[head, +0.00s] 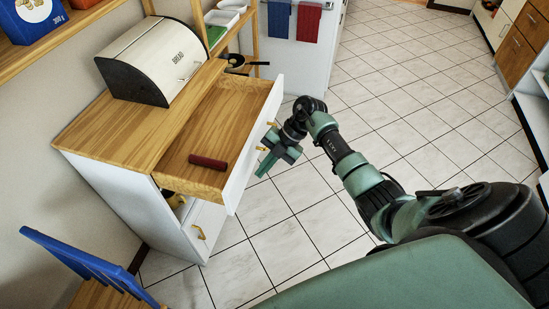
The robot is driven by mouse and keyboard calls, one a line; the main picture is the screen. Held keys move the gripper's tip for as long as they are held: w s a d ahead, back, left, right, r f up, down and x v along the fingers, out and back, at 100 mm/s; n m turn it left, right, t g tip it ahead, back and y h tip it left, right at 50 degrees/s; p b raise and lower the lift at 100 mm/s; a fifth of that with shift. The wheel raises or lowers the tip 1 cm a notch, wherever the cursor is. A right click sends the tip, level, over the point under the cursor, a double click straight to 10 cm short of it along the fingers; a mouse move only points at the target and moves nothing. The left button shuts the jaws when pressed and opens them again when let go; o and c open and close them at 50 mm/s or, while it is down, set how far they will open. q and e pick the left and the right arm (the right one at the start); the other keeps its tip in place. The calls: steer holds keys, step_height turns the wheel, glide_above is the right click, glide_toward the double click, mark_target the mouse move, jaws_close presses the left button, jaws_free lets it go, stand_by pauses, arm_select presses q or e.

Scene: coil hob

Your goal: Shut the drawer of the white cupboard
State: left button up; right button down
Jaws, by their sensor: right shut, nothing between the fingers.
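The white cupboard (125,195) stands at the left with a wooden top. Its drawer (238,118) is pulled well out, with a white front (254,140) facing right. A dark red cylindrical object (208,161) lies inside the drawer, near its near end. My right gripper (264,165) is shut and empty, just to the right of the drawer front, close to a brass-coloured handle. I cannot tell if it touches the front. My left gripper is not in view.
A bread box (155,60) sits on the cupboard top. A blue chair (85,265) stands at the lower left. A white stove (300,50) with hanging towels is at the back. Tiled floor (400,90) to the right is clear.

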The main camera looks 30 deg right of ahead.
steer(key=shift+w+a, duration=0.8)
steer(key=shift+w, duration=0.2)
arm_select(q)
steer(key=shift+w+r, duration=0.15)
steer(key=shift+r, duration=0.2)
